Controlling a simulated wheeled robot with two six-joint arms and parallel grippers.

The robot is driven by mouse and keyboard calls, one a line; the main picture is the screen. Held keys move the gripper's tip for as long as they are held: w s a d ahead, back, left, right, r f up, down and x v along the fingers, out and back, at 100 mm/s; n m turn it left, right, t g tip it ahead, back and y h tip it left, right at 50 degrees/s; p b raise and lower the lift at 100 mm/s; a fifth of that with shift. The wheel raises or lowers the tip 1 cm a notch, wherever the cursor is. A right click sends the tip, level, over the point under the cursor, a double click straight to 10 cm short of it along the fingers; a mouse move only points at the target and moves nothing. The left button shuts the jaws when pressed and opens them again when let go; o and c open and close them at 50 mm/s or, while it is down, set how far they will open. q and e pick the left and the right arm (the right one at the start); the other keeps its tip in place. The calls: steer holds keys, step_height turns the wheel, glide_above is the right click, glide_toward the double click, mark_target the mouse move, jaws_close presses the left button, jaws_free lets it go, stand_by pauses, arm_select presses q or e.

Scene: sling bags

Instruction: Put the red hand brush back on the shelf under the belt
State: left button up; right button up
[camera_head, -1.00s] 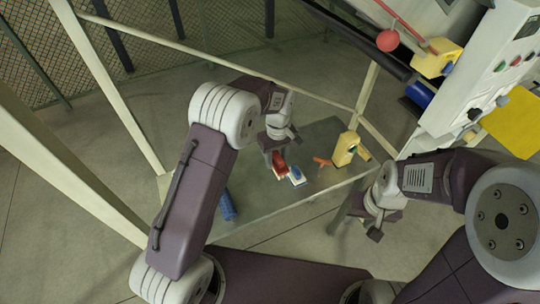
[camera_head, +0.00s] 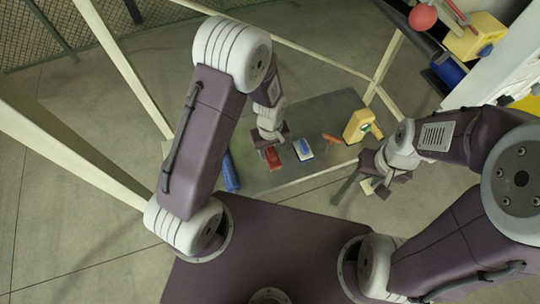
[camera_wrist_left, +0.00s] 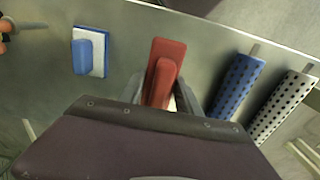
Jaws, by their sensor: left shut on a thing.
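The red hand brush (camera_head: 272,157) is between the fingers of my left gripper (camera_head: 271,147), over the grey shelf surface (camera_head: 318,108). In the left wrist view, the red brush (camera_wrist_left: 165,68) points away from me, and my left gripper's fingers (camera_wrist_left: 162,98) are shut on its near part from both sides. Whether the brush touches the surface I cannot tell. My right gripper (camera_head: 378,187) is off the shelf's front right corner with nothing seen in it; its opening is unclear. The belt is not clearly identifiable.
A blue-and-white brush (camera_head: 303,149) lies right of the red one. Beyond it are an orange-handled item (camera_head: 333,138) and a yellow device (camera_head: 358,126). Pale frame posts (camera_head: 122,67) surround the shelf.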

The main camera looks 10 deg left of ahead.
mark_target(270, 158)
arm_select(q)
steer(key=shift+s, duration=0.15)
steer(key=f, duration=0.4)
steer(key=shift+w+f, duration=0.15)
steer(key=shift+w, duration=0.1)
steer(key=shift+s, duration=0.1)
steer(key=o, duration=1.2)
